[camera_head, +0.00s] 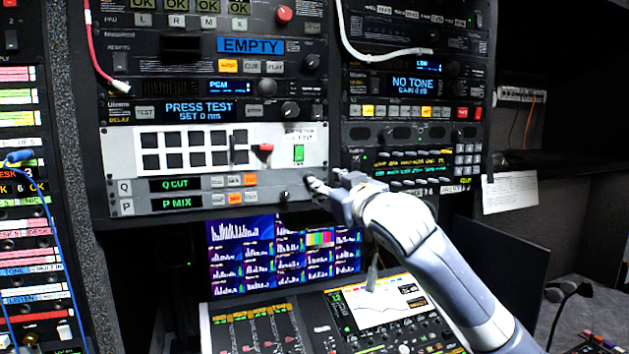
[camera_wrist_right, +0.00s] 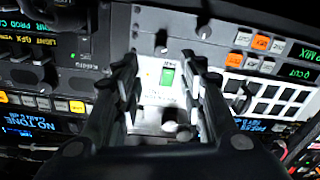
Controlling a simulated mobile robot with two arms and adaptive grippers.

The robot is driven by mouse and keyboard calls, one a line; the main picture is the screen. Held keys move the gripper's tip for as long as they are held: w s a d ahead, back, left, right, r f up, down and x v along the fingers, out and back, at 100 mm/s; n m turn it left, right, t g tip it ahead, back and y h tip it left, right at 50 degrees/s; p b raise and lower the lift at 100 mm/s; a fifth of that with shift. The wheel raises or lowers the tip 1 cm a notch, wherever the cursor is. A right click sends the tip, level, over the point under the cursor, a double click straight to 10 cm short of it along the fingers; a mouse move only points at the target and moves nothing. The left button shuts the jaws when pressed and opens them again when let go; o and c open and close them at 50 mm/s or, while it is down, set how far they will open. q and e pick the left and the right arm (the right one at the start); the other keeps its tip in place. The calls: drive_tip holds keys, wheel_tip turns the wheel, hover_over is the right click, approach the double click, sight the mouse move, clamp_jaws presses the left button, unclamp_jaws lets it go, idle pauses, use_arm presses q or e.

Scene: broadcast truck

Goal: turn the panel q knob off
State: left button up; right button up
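The two-row panel lies low on the rack; its Q row (camera_head: 175,185) reads "Q CUT" and its P row (camera_head: 175,203) reads "P MIX". A small dark knob (camera_head: 284,195) is at the panel's right part. The right wrist view shows two small knobs, one at the left (camera_wrist_right: 162,38) and one at the right (camera_wrist_right: 205,30); I cannot tell which is the Q knob. My right gripper (camera_head: 316,187) hovers at the panel's right end and hides part of it. In the right wrist view its fingers (camera_wrist_right: 168,92) are apart, with nothing held between them. My left gripper is not in view.
A white panel (camera_head: 215,145) with black squares, a red-tipped lever (camera_head: 263,150) and a lit green switch (camera_head: 299,153) sits just above. Monitors (camera_head: 283,250) and a sloping mixing console (camera_head: 270,325) lie below. A white cable (camera_head: 375,54) hangs at the upper right.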

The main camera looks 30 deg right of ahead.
sight(310, 176)
drive_tip(key=p+x, duration=0.4)
drive_tip(key=x, duration=0.5)
drive_tip(key=shift+c, duration=0.4)
clamp_jaws()
